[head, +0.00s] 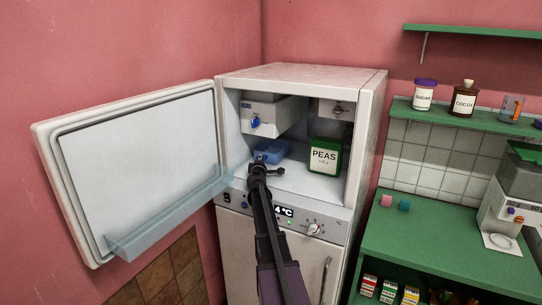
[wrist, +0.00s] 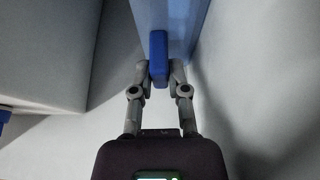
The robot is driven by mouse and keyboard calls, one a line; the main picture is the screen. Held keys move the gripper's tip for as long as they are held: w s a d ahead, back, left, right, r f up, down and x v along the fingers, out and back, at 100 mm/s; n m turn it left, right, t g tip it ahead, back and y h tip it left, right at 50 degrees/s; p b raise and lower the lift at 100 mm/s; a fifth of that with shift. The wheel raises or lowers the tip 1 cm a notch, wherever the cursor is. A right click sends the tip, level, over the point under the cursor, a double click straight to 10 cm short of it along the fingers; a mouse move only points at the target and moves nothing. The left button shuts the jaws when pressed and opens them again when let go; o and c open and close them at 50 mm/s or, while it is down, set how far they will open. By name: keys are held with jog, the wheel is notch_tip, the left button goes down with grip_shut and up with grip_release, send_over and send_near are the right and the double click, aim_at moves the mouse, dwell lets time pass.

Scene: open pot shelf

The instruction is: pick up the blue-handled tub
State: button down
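The blue-handled tub (head: 272,149) is a translucent light-blue box inside the open freezer compartment, below a white box and left of the peas carton. In the wrist view its pale blue body (wrist: 185,22) runs up from its dark blue handle (wrist: 158,60). My gripper (head: 261,163) reaches into the compartment at the tub's front. In the wrist view my gripper (wrist: 159,75) has one finger on each side of the handle, and both appear to press on it. In the head view my gripper hides part of the tub's front. I cannot tell whether the tub is touching the floor.
A white box (head: 275,112) with a blue knob hangs above the tub. The peas carton (head: 326,157) stands to the right. The open freezer door (head: 140,165) with its clear shelf is at left. Compartment floor (head: 296,177) is bare between tub and carton.

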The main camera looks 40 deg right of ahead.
jog(key=shift+r, duration=0.15)
dwell(0.4)
notch_tip(320, 180, up, 4)
jog(key=p, duration=0.4)
jog(key=shift+f, duration=0.2)
jog(key=v, duration=1.8)
jog(key=shift+f, duration=0.25)
